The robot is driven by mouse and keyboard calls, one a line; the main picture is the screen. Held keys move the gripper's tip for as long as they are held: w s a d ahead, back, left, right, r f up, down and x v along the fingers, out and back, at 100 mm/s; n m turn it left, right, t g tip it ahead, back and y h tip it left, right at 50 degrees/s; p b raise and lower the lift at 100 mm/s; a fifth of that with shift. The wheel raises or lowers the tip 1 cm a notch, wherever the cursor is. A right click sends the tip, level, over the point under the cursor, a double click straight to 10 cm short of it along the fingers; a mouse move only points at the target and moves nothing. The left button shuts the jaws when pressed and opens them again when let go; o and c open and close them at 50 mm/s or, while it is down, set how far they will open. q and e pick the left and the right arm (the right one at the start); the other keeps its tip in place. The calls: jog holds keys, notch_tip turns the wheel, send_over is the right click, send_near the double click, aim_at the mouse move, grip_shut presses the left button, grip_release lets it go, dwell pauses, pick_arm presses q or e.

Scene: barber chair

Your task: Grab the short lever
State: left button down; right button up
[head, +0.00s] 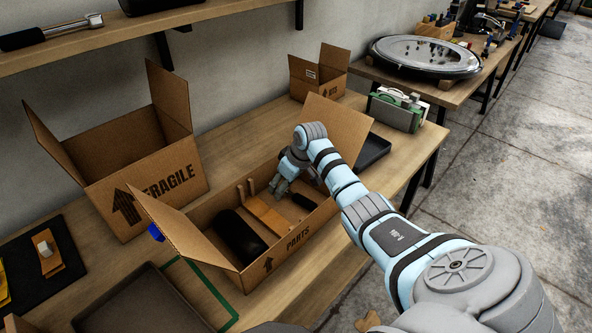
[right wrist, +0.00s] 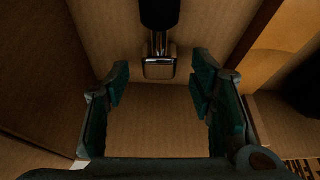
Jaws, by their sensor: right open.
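The parts box (head: 312,225), a cardboard box marked PARTS, stands open on the bench. My right gripper (head: 280,186) reaches down into its right part. In the right wrist view the right gripper (right wrist: 161,88) is open and empty. A lever with a black grip and a chrome square end (right wrist: 159,62), which looks like the short lever, lies just beyond the fingertips, roughly centred between them. The fingers do not appear to touch it. A dark piece at the box's right end (head: 304,202) may be the same lever. My left gripper is out of sight.
A black cylinder (head: 240,234) and a wooden piece (head: 268,217) lie in the same box; its walls and raised flaps (head: 338,128) surround my gripper. A FRAGILE box (head: 150,185) stands to the left. A dark tray (head: 373,152) lies behind.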

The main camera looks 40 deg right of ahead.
jog(key=shift+w+f, duration=0.1)
jog(key=shift+f, duration=0.05)
jog(key=shift+c, duration=0.4)
grip_shut()
